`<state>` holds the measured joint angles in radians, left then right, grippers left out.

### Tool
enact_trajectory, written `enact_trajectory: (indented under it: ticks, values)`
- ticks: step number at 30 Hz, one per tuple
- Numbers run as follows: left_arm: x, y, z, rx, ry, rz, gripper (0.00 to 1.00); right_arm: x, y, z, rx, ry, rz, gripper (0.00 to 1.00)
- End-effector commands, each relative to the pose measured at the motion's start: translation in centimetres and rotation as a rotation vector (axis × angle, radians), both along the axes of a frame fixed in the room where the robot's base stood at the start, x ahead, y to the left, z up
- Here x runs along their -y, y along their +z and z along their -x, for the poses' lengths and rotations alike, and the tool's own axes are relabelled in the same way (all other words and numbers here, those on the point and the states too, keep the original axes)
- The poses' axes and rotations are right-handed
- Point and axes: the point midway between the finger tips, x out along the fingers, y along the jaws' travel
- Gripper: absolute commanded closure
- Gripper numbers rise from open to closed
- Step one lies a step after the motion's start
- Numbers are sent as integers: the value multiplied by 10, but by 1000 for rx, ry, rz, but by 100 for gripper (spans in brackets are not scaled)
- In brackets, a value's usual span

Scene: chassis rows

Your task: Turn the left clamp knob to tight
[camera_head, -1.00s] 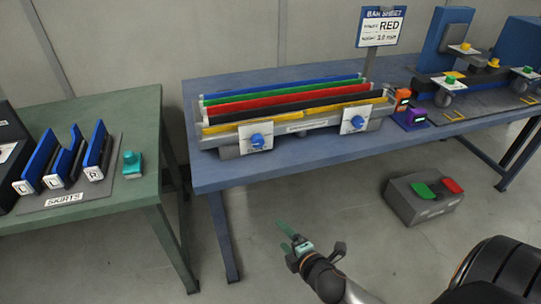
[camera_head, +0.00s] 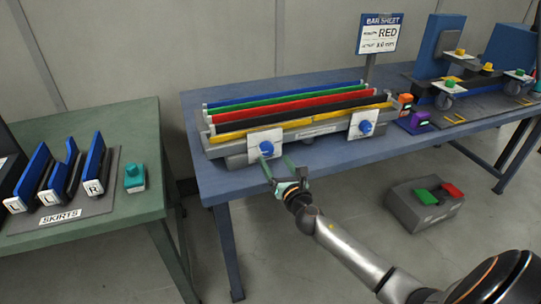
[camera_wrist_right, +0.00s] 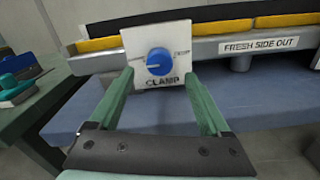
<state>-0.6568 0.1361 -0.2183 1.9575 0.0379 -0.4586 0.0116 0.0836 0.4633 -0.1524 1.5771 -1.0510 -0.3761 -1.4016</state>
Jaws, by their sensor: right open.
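The left clamp knob (camera_head: 266,148) is a blue round knob on a white plate at the left front of the bar rack. In the right wrist view the knob (camera_wrist_right: 159,61) sits on its plate marked CLAMP (camera_wrist_right: 157,84), ahead of and between my fingers. My right gripper (camera_head: 281,170) is open and empty, its green fingertips just in front of and slightly right of the knob in the head view. The fingers do not appear to touch the knob. A second blue knob (camera_head: 366,127) is on the right plate. My left gripper is not in view.
The rack (camera_head: 316,140) holds blue, green, red, black and yellow bars on a blue table (camera_head: 215,185). A green table (camera_head: 110,225) with blue skirts (camera_head: 92,165) and a teal block (camera_head: 134,178) stands left. A grey pedal box (camera_head: 420,212) is on the floor.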

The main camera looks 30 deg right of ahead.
Motion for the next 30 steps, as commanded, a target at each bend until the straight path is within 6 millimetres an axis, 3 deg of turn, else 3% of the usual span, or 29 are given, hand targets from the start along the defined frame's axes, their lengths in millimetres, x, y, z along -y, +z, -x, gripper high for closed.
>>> enact_trajectory:
  ticks: [3,9,21,30]
  values:
    - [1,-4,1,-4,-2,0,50,4,0,-19,1,-1,-2,19]
    - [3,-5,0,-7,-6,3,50,9,-1,-38,0,0,-1,19]
    - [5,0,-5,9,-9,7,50,10,-1,-44,0,1,-1,19]
    - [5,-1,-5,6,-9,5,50,10,-1,-43,0,1,-2,51]
